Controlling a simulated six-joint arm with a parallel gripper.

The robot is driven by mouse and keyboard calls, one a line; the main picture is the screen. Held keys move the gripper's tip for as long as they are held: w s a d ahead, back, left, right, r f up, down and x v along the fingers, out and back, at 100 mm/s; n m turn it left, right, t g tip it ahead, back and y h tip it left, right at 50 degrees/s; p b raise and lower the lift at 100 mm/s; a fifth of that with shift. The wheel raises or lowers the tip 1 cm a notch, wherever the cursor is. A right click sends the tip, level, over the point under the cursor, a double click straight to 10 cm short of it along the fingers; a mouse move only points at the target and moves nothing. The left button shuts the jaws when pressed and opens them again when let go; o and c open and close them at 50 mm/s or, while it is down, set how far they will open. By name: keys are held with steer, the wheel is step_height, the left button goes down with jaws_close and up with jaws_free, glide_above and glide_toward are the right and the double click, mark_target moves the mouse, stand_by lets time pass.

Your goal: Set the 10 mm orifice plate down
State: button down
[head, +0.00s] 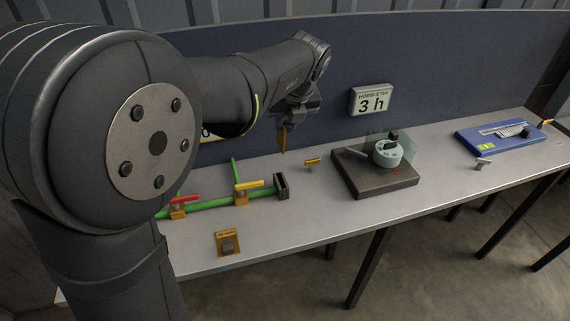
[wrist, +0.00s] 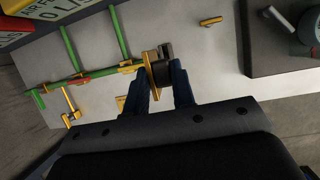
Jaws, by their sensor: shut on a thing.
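My gripper (head: 286,118) is above the table behind the right end of the green pipe, pointing down. It is shut on an orange plate (head: 283,140), taken as the 10 mm orifice plate, which hangs upright as a thin strip clear of the table. In the wrist view the plate (wrist: 151,68) shows between the two dark blue fingers (wrist: 164,80). No size marking is readable on it. A dark slotted block (head: 281,186) stands at the pipe's end, apart from the plate; the wrist view shows it (wrist: 166,49) beyond the fingertips.
The green pipe (head: 213,203) carries red (head: 184,199) and yellow (head: 248,185) handles. A small orange piece (head: 312,162) lies right of it.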

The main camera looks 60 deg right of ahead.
steer(key=s+a+f, duration=0.3)
steer(key=s+a, duration=0.5)
steer(key=s+a+f, duration=0.3)
steer(key=s+a, duration=0.5)
steer(key=s, duration=0.1)
steer(key=shift+h, duration=0.3)
steer(key=shift+w+d+f, duration=0.6)
steer(key=shift+w+f, duration=1.25)
steer(key=shift+w+d+f, duration=0.6)
steer(key=shift+w+f, duration=1.25)
steer(key=shift+w+d+f, duration=0.6)
steer(key=shift+w+f, duration=1.25)
steer(key=shift+f, duration=0.15)
steer(key=c, duration=1.2)
jaws_free()
